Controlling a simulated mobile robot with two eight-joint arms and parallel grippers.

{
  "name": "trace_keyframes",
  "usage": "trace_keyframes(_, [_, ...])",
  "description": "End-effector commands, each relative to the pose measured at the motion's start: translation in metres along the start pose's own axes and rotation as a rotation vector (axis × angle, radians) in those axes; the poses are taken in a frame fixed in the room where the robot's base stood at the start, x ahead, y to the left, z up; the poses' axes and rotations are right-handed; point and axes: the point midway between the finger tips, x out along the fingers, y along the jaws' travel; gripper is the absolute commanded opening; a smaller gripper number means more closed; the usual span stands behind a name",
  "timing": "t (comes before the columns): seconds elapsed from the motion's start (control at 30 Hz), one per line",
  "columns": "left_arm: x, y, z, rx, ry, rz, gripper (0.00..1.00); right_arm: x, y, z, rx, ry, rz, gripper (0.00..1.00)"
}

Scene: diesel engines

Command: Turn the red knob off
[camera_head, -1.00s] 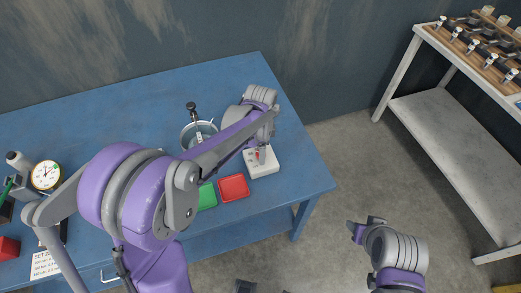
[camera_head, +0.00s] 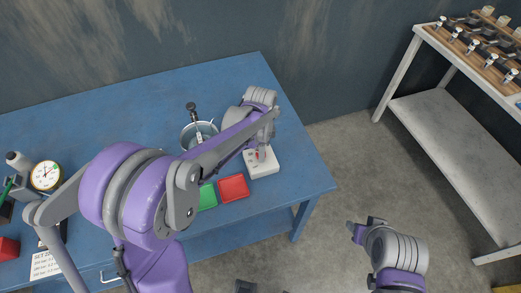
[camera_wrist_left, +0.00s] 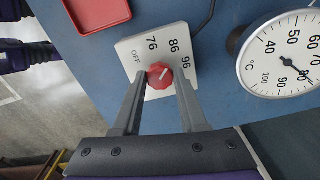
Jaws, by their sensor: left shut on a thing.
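The red knob (camera_head: 257,155) is on a white control box (camera_head: 268,168) near the right end of the blue table. In the left wrist view the knob (camera_wrist_left: 160,76) has a white pointer line angled up and right, toward the 86 and 96 marks and away from OFF. The box face (camera_wrist_left: 126,50) also reads 76. My left gripper (camera_wrist_left: 160,82) is shut on the knob, one finger on each side of it. My right gripper (camera_head: 355,230) hangs over the floor right of the table, clear of the box; its jaw opening is unclear.
A dial thermometer (camera_wrist_left: 285,55) is close beside the box. A shelf rack (camera_head: 450,130) stands right.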

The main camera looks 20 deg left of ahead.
Motion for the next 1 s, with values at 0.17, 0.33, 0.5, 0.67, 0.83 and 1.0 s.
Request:
trace_keyframes(0.17, [0.001,0.000,0.000,-0.056,0.000,0.000,0.00,0.003,0.000,0.004,0.000,-0.003,0.000,0.50])
trace_keyframes(0.33, [0.001,0.000,0.000,-0.164,-0.001,0.000,0.00,0.007,0.000,0.009,0.000,-0.008,0.000,0.50])
trace_keyframes(0.5, [0.002,0.000,0.000,-0.315,-0.001,0.000,0.00,0.013,0.000,0.015,0.000,-0.014,0.000,0.50])
trace_keyframes(0.67, [0.001,0.001,0.000,-0.468,-0.001,0.000,0.00,0.018,0.000,0.021,0.000,-0.018,0.000,0.50])
trace_keyframes(0.83, [0.001,0.001,0.000,-0.629,-0.001,0.000,0.00,0.022,0.000,0.025,0.000,-0.022,0.000,0.50])
trace_keyframes(1.0, [0.001,0.001,0.000,-0.790,-0.001,-0.001,0.00,0.026,0.000,0.029,0.000,-0.025,0.000,0.50])
